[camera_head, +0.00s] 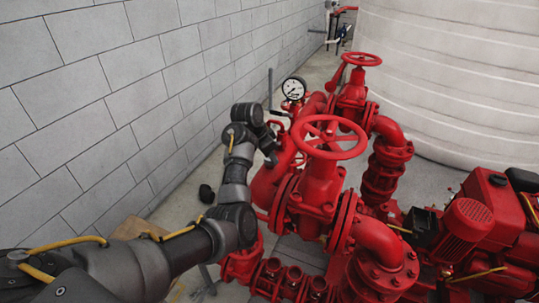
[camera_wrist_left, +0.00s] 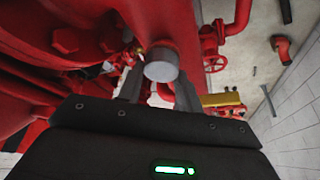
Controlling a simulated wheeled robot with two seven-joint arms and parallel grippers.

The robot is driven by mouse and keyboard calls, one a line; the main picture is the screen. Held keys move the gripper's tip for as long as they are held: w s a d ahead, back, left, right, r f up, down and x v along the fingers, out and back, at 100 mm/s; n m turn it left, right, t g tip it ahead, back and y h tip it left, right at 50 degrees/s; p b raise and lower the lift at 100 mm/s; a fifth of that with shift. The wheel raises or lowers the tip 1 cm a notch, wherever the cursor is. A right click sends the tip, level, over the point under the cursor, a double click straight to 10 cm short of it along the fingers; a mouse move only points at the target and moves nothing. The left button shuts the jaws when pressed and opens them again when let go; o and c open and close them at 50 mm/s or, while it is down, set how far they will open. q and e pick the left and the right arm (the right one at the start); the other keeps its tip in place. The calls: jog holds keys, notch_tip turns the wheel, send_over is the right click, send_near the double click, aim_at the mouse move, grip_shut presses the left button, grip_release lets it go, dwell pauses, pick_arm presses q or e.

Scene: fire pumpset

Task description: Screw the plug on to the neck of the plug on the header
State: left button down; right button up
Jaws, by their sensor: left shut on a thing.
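My left gripper (camera_wrist_left: 160,85) is shut on a grey round plug (camera_wrist_left: 162,66), which shows between its two fingers in the left wrist view. The plug is right against the red header pipe (camera_wrist_left: 150,20). A red rim shows just behind it; I cannot tell whether the plug is seated on the neck or how far it is threaded. In the head view my left gripper (camera_head: 272,142) is beside the red pipework below the gauge, and the plug is hidden there. My right gripper is not in view.
A pressure gauge (camera_head: 294,88) stands just above the gripper. A large red handwheel (camera_head: 329,137) and valve are close on its right. A grey block wall (camera_head: 130,80) runs along the left. A red engine (camera_head: 485,220) is at the right.

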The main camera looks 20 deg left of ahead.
pick_arm(q)
jog(key=m, duration=0.2)
jog(key=shift+m+g+h, duration=0.4)
jog(key=shift+m, duration=0.9)
jog(key=shift+m+g+h, duration=0.4)
jog(key=shift+m+g, duration=0.3)
jog(key=shift+m, duration=0.4)
jog(key=shift+m+g, duration=0.4)
jog(key=shift+m, duration=0.8)
jog(key=m+g, duration=0.1)
jog(key=m, duration=0.2)
jog(key=shift+m+g, duration=0.4)
jog(key=shift+m, duration=0.4)
